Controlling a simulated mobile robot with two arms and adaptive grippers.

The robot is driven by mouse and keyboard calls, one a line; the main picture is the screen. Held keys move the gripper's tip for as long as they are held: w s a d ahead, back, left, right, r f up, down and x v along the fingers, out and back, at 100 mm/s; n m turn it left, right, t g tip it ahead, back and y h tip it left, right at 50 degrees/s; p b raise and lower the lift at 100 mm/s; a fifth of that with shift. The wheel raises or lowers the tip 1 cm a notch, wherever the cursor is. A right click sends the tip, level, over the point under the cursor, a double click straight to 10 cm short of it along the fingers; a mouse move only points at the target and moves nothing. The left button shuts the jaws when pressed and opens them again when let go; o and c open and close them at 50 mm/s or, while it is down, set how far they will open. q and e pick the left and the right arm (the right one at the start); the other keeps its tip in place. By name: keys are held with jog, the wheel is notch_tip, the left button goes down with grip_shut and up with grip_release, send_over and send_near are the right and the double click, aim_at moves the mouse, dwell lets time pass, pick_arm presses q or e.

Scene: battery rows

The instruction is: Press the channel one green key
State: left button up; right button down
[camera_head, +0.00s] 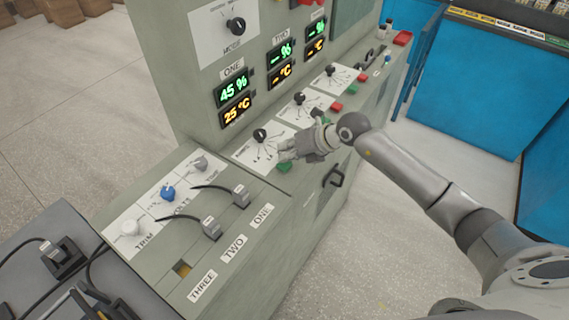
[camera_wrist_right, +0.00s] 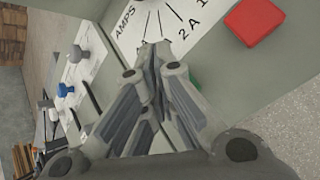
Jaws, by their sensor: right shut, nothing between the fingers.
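The channel ONE green key (camera_head: 284,167) is on the sloping panel of the grey cabinet, below the ONE displays and near the dial knob (camera_head: 260,134). My right gripper (camera_head: 285,150) is shut and empty, just above the green key in the head view. Whether it touches the key cannot be told. In the right wrist view the shut fingers (camera_wrist_right: 157,52) point at the AMPS dial plate. A bit of the green key (camera_wrist_right: 195,82) shows beside the fingers, mostly hidden by them. A red key (camera_wrist_right: 254,20) is to the right. My left gripper is not in view.
More dials with red keys, such as one red key (camera_head: 337,106), run up the panel to the right. A black handle (camera_head: 334,176) sticks out of the cabinet front. Plugs and a blue knob (camera_head: 167,193) are on the lower left panel. Blue counters (camera_head: 490,85) stand right.

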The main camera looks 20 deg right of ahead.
jog(key=shift+f, duration=0.5)
dwell(0.8)
jog(key=shift+r+p, duration=0.5)
jog(key=shift+r, duration=0.4)
notch_tip(320, 180, up, 5)
jog(key=p, duration=0.4)
dwell(0.6)
